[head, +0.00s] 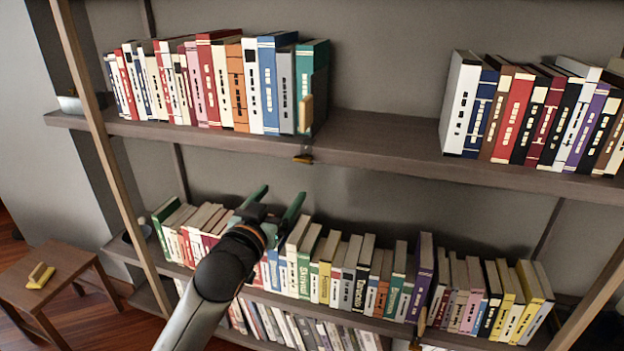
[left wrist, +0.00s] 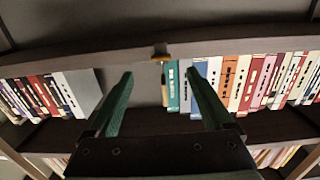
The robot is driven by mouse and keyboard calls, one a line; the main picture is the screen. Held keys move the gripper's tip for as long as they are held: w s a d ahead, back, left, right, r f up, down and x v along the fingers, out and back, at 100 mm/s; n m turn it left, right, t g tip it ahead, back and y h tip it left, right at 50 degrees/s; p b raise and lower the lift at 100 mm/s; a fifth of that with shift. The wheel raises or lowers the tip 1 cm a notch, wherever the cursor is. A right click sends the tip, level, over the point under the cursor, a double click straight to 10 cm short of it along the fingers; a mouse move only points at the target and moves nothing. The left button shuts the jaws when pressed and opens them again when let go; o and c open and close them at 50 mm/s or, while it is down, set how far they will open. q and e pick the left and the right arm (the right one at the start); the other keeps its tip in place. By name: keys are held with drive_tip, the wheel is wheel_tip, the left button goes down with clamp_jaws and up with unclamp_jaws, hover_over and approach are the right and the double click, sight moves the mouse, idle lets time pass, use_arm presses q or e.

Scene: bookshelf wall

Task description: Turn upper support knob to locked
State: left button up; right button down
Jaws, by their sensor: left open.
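The upper support knob (head: 303,158) is a small brass-coloured piece at the front edge of the upper shelf, below the teal book. It also shows in the left wrist view (left wrist: 160,57), where the scene appears upside down. My left gripper (head: 280,197) has two green fingers spread apart with nothing between them. In the head view it is below and slightly left of the knob, apart from it. In the left wrist view the knob lies just beyond the fingertips (left wrist: 158,75), between their lines. The knob's exact angle is too small to tell. My right gripper is not in view.
The upper shelf (head: 380,140) holds book rows at both ends, with a bare stretch between. A wooden piece (head: 306,113) stands by the teal book (head: 319,80). The lower shelf's books (head: 330,270) are behind and below my left gripper. A stool (head: 60,285) stands at left.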

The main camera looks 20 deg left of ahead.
sight(301, 160)
use_arm(q)
drive_tip(key=w, duration=0.4)
drive_tip(key=w+r, duration=0.1)
drive_tip(key=w, duration=0.7)
drive_tip(key=shift+w+d+r, duration=0.2)
drive_tip(key=shift+w+d, duration=0.1)
clamp_jaws()
idle(0.5)
